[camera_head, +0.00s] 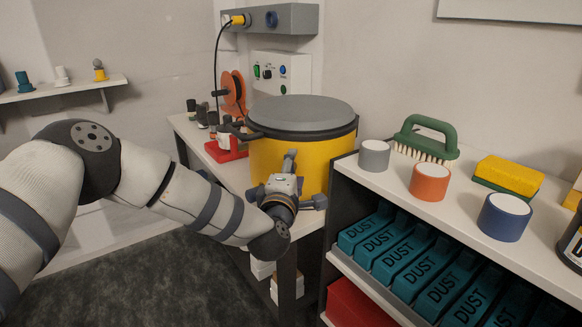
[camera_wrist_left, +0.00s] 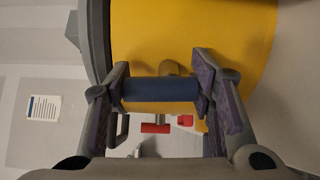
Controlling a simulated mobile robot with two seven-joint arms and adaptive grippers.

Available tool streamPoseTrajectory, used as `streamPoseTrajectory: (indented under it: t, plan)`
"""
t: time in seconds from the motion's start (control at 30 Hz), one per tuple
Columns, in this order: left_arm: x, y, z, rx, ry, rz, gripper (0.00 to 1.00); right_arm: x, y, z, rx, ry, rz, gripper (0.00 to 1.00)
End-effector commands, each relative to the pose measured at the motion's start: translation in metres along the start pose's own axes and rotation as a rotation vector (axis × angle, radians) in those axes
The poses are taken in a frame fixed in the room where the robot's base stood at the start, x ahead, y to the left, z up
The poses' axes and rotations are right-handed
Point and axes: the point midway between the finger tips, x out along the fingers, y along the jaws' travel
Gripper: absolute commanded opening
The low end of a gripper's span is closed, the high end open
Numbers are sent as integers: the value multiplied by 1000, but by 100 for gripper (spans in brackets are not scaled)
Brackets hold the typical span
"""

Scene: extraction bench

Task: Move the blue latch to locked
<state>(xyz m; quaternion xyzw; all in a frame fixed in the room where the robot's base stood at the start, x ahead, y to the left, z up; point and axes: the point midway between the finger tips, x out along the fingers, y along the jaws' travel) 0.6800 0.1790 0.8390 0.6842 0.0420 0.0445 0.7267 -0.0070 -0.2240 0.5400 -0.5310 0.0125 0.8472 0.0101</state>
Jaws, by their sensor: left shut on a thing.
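The blue latch (camera_wrist_left: 157,89) is a dark blue bar in the left wrist view, lying against the side of the yellow drum (camera_wrist_left: 200,35). The yellow drum (camera_head: 268,160) with its grey lid (camera_head: 302,112) stands on the bench in the head view. My left gripper (camera_head: 300,181) is at the drum's front. In the left wrist view its two fingers close on the ends of the latch. In the head view the gripper hides the latch. I cannot tell the latch's locked or unlocked position. My right gripper is not in view.
A white shelf top (camera_head: 455,200) at the right holds a green brush (camera_head: 424,138), tape rolls (camera_head: 430,182) and a sponge (camera_head: 508,175), close to the drum. Teal DUST boxes (camera_head: 420,269) fill the shelf below. A red-based item (camera_head: 226,152) stands left of the drum.

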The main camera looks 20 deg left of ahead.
Motion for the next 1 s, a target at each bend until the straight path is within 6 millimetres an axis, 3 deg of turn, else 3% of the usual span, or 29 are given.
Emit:
streamPoseTrajectory:
  t: [0.73, 0.77, 0.83, 1.0]
  plan:
    - [0, 0, -1, 79, 3, 1, 21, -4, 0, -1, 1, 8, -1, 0]
    - [0, 0, -1, 79, 3, 1, 54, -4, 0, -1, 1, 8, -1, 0]
    - [0, 0, 0, 78, 3, 1, 70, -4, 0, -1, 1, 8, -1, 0]
    - [0, 0, 0, 77, 2, 0, 70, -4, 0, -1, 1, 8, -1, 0]
